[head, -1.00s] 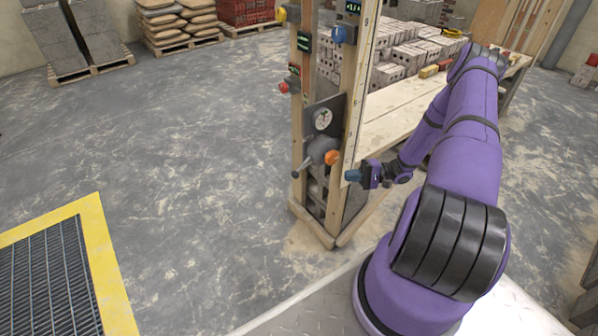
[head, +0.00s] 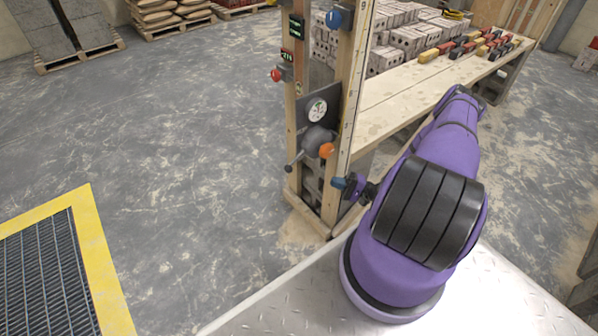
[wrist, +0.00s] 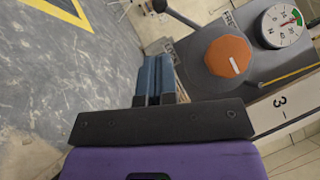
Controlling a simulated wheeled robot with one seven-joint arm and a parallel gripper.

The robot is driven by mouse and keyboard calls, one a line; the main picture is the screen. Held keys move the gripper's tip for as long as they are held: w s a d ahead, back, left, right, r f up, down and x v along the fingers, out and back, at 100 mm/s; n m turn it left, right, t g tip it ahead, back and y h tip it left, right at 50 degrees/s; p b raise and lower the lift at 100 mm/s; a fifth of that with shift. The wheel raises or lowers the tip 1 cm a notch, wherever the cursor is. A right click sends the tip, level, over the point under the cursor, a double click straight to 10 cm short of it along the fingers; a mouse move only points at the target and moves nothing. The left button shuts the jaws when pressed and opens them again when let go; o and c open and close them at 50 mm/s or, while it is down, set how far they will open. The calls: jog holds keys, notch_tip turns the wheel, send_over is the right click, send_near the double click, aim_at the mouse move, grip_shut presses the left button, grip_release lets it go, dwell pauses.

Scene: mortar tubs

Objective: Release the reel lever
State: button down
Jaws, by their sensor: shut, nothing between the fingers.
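A grey reel housing (head: 316,139) is mounted low on a wooden post frame. It has an orange knob (head: 326,150) and a dark lever (head: 295,160) sticking out to the lower left. In the wrist view the orange knob (wrist: 229,57) has a white mark, and part of the lever (wrist: 181,15) shows at the top, cut off by the frame edge. My gripper (head: 338,182) is just right of and below the reel, apart from it. In the wrist view its blue fingers (wrist: 155,75) are together and empty, below the lever.
A round gauge (head: 317,109) sits above the reel, and also shows in the wrist view (wrist: 282,26). A blue knob (head: 334,18) and red knob (head: 276,75) are higher on the posts. A plank table (head: 410,95) with bricks stands behind.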

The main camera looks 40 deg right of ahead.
jog(key=x, duration=1.4)
